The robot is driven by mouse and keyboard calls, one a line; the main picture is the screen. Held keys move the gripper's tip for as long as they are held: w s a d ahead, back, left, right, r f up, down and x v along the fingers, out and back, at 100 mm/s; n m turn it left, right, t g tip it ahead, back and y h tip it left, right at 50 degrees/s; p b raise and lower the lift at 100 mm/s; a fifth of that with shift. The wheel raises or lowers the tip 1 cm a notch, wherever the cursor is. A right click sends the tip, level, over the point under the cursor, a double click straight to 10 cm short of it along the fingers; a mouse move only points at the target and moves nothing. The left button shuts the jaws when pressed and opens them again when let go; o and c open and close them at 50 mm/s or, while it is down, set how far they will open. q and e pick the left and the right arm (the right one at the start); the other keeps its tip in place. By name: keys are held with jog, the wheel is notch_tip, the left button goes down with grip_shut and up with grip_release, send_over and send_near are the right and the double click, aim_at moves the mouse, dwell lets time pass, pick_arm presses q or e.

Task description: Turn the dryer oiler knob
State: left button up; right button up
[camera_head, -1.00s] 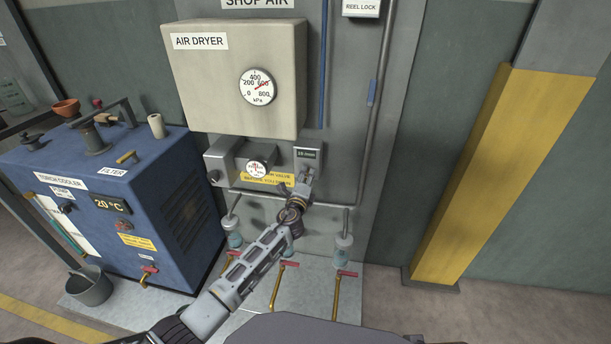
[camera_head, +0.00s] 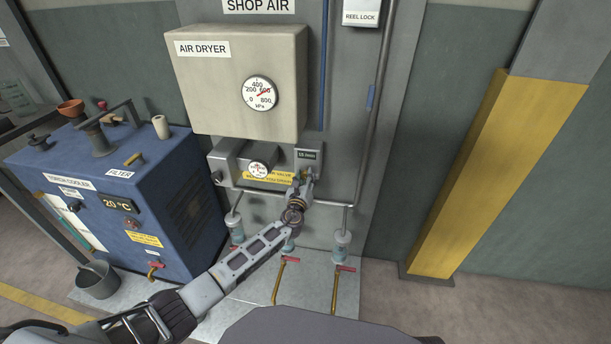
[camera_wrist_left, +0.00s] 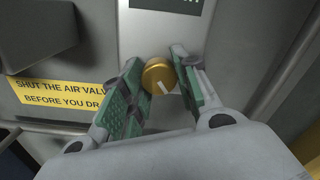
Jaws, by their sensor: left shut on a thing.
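The dryer oiler knob (camera_wrist_left: 159,77) is a round gold knob with a white mark pointing down and slightly right in the left wrist view. It sits on a grey plate below a small dark label (camera_head: 308,155). My left gripper (camera_head: 307,177) reaches it from below left. Its two green-padded fingers (camera_wrist_left: 160,92) are shut on the knob, one on each side. In the head view the fingers mostly hide the knob. My right gripper is not in view.
A yellow warning label (camera_head: 266,175) and a small gauge (camera_head: 258,169) are left of the knob. The air dryer box (camera_head: 240,85) juts out above. A pipe (camera_head: 374,130) runs down on the right. The blue torch cooler (camera_head: 165,200) stands at left.

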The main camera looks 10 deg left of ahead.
pick_arm(q)
jog(key=shift+f+m, duration=0.1)
jog(key=shift+m, duration=0.3)
jog(key=o, duration=1)
jog(key=shift+s, duration=0.2)
jog(key=shift+s, duration=5.8)
jog(key=shift+n, duration=0.3)
